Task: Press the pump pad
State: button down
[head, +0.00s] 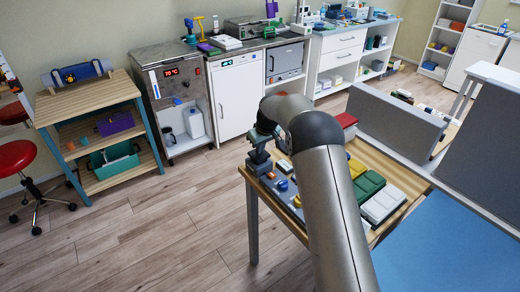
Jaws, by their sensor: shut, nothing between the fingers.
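My arm reaches from the bottom centre over a wooden table (250,180). My gripper (258,168) is small and dark at the table's near left corner, pointing down; its fingers are shut with nothing seen between them. It is beside or over a grey panel (290,200) along the table's left edge, which carries small orange and blue parts. I cannot tell which part is the pump pad, or whether the gripper touches anything. My arm hides part of the tabletop.
A grey upright panel (397,120) stands behind, a blue padded surface (440,245) at lower right.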

jog(key=b+v, duration=0.1)
jog(key=v, duration=1.1)
jog(key=shift+w+r+b, duration=0.2)
jog(key=shift+r+b, duration=0.15)
jog(key=shift+r, duration=0.05)
jog(key=shift+a, duration=0.2)
dwell(1.9)
